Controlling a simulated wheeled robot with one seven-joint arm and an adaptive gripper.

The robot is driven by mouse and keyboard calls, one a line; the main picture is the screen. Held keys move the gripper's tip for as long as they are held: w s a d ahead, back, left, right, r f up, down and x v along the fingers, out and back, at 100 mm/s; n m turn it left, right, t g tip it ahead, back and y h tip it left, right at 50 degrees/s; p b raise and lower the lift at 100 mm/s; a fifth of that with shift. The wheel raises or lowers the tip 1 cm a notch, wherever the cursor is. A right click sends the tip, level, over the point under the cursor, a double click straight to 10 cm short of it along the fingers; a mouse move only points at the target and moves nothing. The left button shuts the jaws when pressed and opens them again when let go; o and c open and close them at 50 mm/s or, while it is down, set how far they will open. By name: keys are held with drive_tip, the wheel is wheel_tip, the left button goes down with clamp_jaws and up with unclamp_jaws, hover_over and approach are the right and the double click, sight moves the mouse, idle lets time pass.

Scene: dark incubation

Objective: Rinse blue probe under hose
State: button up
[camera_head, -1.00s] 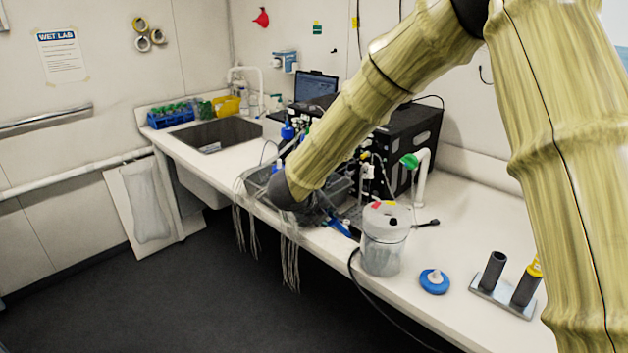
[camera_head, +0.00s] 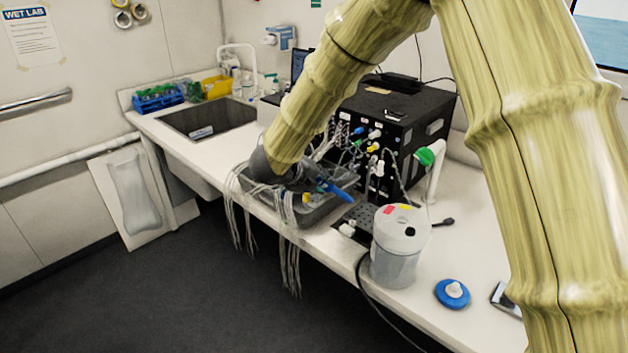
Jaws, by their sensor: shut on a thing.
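My gripper (camera_head: 306,184) is low over the grey tray (camera_head: 318,213) on the bench, at the end of the bamboo-textured arm. Its fingers are small, dark and partly lost among the tubing. A blue elongated piece (camera_head: 338,191), which looks like the blue probe, sticks out from the fingers toward the lower right, tilted above the tray's right side. The gripper appears shut on it. A white upright pipe with a green end (camera_head: 430,157) stands to the right; I cannot tell whether it is the hose. A curved white tap (camera_head: 237,47) stands behind the sink (camera_head: 208,118).
Clear tubes (camera_head: 290,262) hang over the bench's front edge. A black instrument box (camera_head: 415,118) with cables stands behind the tray. A grey lidded container (camera_head: 397,262) and a blue disc (camera_head: 452,293) are to the right. A blue rack (camera_head: 158,98) is beside the sink.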

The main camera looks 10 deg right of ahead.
sight(335, 186)
drive_tip(key=d, duration=0.1)
drive_tip(key=w+d+f, duration=0.1)
drive_tip(key=shift+w+d+f, duration=0.1)
drive_tip(key=shift+d+f, duration=0.05)
drive_tip(key=shift+d, duration=0.15)
drive_tip(key=shift+d+f+b, duration=0.15)
drive_tip(key=shift+d+b, duration=0.15)
drive_tip(key=shift+d, duration=0.7)
drive_tip(key=shift+w+d+f, duration=0.15)
drive_tip(key=shift+w+d, duration=0.1)
drive_tip(key=shift+d, duration=0.3)
drive_tip(key=shift+w+d+f, duration=0.1)
drive_tip(key=shift+w+d, duration=0.1)
drive_tip(key=shift+d, duration=0.35)
clamp_jaws()
drive_tip(key=shift+w+d+b, duration=0.2)
drive_tip(key=shift+d+b, duration=0.1)
drive_tip(key=shift+d, duration=0.8)
drive_tip(key=shift+w+d, duration=0.2)
drive_tip(key=shift+d, duration=0.45)
drive_tip(key=shift+w+d, duration=0.15)
drive_tip(key=shift+d, duration=0.45)
